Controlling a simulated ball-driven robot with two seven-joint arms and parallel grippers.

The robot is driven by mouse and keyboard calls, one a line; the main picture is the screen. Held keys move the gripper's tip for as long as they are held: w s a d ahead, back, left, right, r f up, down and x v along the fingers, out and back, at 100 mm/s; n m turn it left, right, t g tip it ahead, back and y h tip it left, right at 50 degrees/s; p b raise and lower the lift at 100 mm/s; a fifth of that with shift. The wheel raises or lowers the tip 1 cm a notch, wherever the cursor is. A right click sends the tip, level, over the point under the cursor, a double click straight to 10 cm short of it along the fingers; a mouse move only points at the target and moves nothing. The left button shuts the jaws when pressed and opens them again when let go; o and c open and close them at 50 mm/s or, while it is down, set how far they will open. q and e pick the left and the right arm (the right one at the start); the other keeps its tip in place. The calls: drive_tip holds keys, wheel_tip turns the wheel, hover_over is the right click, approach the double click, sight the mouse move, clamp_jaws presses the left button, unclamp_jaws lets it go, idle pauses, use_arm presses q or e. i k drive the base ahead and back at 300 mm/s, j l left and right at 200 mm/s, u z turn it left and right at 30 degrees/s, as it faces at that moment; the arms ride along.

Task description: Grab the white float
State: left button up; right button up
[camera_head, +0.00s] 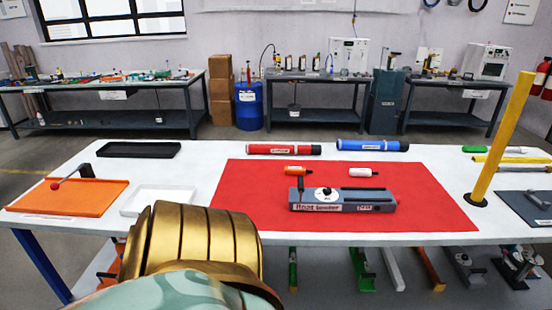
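Neither of my grippers shows; only a gold and teal part, apparently my own arm, rises at the bottom left and covers part of the table's front edge.
A red tube (285,149) and a blue tube (372,145) lie behind the mat. A black tray (138,149), white tray (158,199) and orange board (68,195) are on the left. A yellow post (503,140) stands at the right. The mat around the floats is mostly clear.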

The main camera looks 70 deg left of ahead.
sight(353, 171)
drive_tip(key=u, duration=1.95)
